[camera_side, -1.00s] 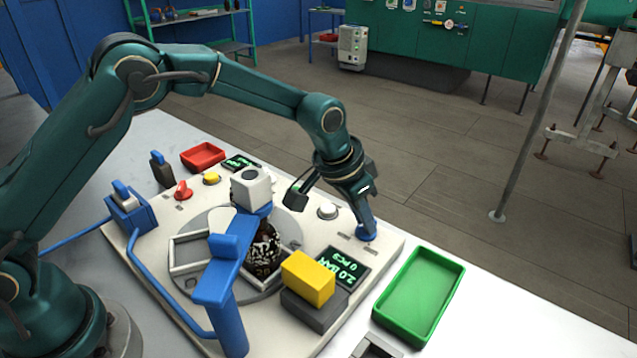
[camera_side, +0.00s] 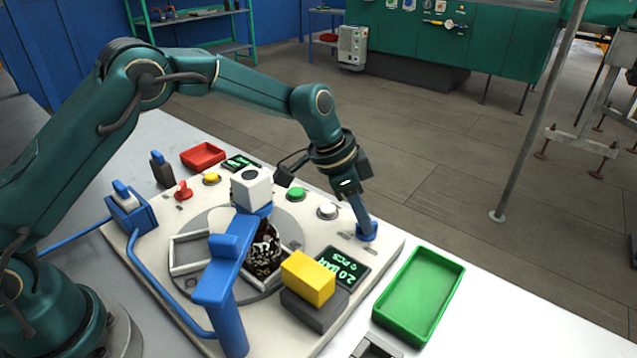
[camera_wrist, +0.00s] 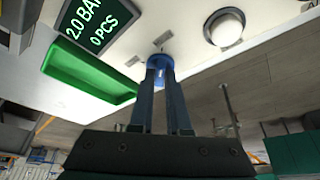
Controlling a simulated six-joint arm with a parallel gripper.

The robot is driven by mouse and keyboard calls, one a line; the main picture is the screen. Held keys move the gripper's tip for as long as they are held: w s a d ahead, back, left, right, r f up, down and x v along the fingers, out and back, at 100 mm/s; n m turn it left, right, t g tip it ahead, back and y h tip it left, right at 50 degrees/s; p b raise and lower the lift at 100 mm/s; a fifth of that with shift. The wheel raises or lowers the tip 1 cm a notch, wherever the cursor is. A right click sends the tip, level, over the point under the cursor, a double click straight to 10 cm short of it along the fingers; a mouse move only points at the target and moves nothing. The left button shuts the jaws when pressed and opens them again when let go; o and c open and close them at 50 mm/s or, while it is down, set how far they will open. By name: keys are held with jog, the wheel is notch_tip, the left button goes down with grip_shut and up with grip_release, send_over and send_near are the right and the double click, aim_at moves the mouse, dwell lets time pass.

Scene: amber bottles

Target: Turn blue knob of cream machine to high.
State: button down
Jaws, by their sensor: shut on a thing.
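The cream machine (camera_side: 150,237) stands on the white table. Its blue knob (camera_side: 367,236) is at the far right corner of its top. My gripper (camera_side: 364,222) is shut on the blue knob, with its fingers coming down from the upper left. In the wrist view the two fingers of my gripper (camera_wrist: 161,76) close on the blue knob (camera_wrist: 160,62), which they partly cover. Small label marks sit beside the knob, too small to read.
A white button (camera_side: 327,211) and a green button (camera_side: 295,194) lie left of the knob. The display (camera_side: 343,268) reads 2.0 BAR. A green tray (camera_side: 420,297) is to the right, and a red tray (camera_side: 203,155) at the back. A yellow block (camera_side: 308,278) and amber bottle (camera_side: 262,252) are on the machine.

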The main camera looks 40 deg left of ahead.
jog(key=c, duration=0.9)
grip_release()
jog(key=shift+v, duration=2.55)
jog(key=shift+r, duration=0.2)
jog(key=s+a+r+n+t+y, duration=0.4)
jog(key=s+a+r+n+y, duration=0.1)
jog(key=s+a+r, duration=0.75)
jog(key=s+f+n, duration=0.1)
jog(key=s+f, duration=0.1)
jog(key=s, duration=0.2)
jog(key=s+d+f+n+g+h, duration=0.1)
jog(key=s+f, duration=0.1)
jog(key=s, duration=0.1)
jog(key=s+d+f+n, duration=0.1)
jog(key=s+f+n, duration=0.1)
jog(key=s, duration=0.2)
jog(key=shift+s+d+f+g+h, duration=0.1)
jog(key=shift+s+g+h, duration=0.2)
